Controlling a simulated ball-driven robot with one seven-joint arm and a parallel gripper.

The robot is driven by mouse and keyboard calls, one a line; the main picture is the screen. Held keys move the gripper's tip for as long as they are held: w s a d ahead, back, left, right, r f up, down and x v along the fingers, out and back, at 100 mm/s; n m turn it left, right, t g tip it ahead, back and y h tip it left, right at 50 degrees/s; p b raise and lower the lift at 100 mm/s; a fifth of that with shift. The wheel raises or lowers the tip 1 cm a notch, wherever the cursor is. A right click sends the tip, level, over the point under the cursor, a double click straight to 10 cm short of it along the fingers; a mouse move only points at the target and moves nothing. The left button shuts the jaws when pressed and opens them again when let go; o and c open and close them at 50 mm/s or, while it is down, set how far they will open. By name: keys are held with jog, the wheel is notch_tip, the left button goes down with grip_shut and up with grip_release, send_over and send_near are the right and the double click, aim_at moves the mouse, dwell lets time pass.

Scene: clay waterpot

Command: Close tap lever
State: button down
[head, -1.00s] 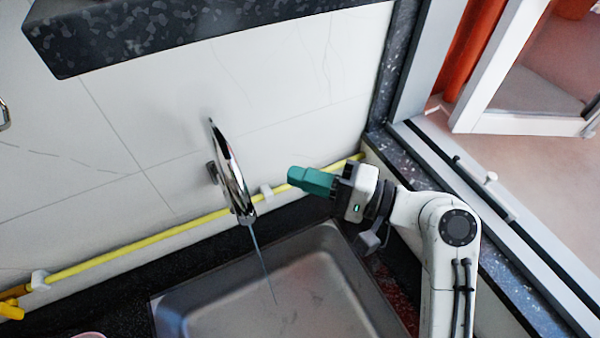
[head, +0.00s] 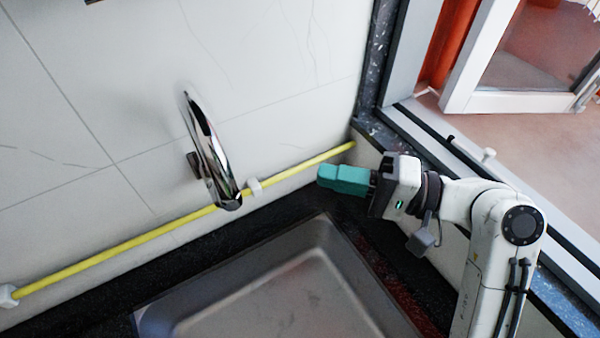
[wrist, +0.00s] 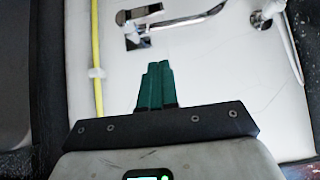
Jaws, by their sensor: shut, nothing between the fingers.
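The chrome tap (head: 212,160) sticks out from the white tiled wall above the sink, left of my gripper. A short dark part, which looks like its lever (head: 193,165), shows beside the spout. No water stream shows under the spout. In the wrist view the tap (wrist: 178,20) lies ahead of the fingers, with a short lever-like piece (wrist: 140,12) beside the spout. My gripper (head: 321,175) has teal fingers, pressed together and empty, pointing left toward the wall, apart from the tap. The fingers also show in the wrist view (wrist: 157,68).
A yellow pipe (head: 120,242) runs along the wall behind the tap, held by white clips. The steel sink (head: 290,285) lies below. A window frame (head: 410,70) stands at the right. Another chrome fitting (wrist: 268,12) is on the wall in the wrist view.

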jog(key=a+p, duration=0.3)
jog(key=a, duration=0.9)
jog(key=shift+s+a, duration=0.25)
jog(key=shift+s, duration=0.05)
jog(key=shift+r, duration=0.1)
jog(key=shift+s+a+r+p, duration=0.15)
jog(key=shift+s+a+p, duration=0.2)
jog(key=shift+a+p, duration=0.2)
